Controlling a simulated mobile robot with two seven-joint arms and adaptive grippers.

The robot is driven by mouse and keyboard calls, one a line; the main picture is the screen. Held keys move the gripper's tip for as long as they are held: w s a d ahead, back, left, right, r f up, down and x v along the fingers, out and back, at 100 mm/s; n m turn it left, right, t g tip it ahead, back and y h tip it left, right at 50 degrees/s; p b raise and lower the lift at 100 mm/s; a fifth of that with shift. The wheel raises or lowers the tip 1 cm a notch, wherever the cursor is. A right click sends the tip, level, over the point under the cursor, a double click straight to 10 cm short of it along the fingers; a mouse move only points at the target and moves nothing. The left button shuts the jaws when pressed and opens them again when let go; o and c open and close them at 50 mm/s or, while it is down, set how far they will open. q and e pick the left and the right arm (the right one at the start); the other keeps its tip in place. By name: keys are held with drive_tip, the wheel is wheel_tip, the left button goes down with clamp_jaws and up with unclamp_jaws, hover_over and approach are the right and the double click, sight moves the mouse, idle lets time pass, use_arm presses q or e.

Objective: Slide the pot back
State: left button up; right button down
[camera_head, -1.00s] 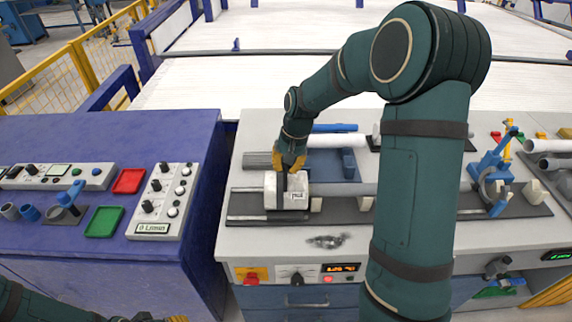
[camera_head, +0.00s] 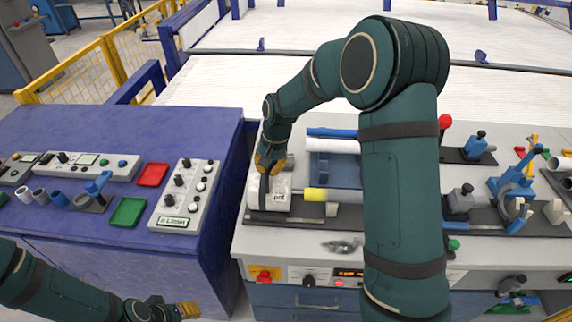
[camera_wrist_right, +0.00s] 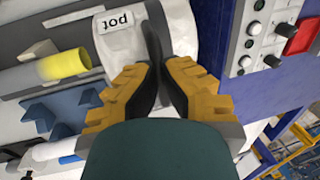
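The pot (camera_head: 281,196) is a white block labelled "pot" at the left end of a dark rail (camera_head: 345,222) on the grey bench. It also shows in the right wrist view (camera_wrist_right: 122,46). My right gripper (camera_head: 263,190) reaches down at the pot. In the right wrist view its dark fingertips (camera_wrist_right: 161,62) are together over the pot, and their contact with it is partly hidden. A pipe with a yellow end (camera_head: 316,194) lies right of the pot, with a gap between them. My left gripper (camera_head: 178,311) is low at the bottom edge, its fingers unclear.
A blue cradle (camera_head: 335,172) and a white pipe (camera_head: 330,145) lie behind the rail. A blue clamp (camera_head: 512,185) stands on the right. The purple table (camera_head: 60,215) on the left bears a control box (camera_head: 185,195), a red tray (camera_head: 152,175) and a green tray (camera_head: 128,212).

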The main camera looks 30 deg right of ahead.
drive_tip(key=c, duration=1)
unclamp_jaws()
drive_tip(key=shift+a+f, duration=0.2)
drive_tip(key=shift+a, duration=0.1)
drive_tip(key=shift+w, duration=0.15)
drive_tip(key=shift+r, duration=0.1)
drive_tip(key=shift+d, duration=0.1)
drive_tip(key=shift+r, duration=0.3)
wheel_tip(320, 180, up, 11)
drive_tip(key=s+d, duration=0.1)
drive_tip(key=shift+s+d, duration=0.15)
drive_tip(key=shift+d, duration=0.25)
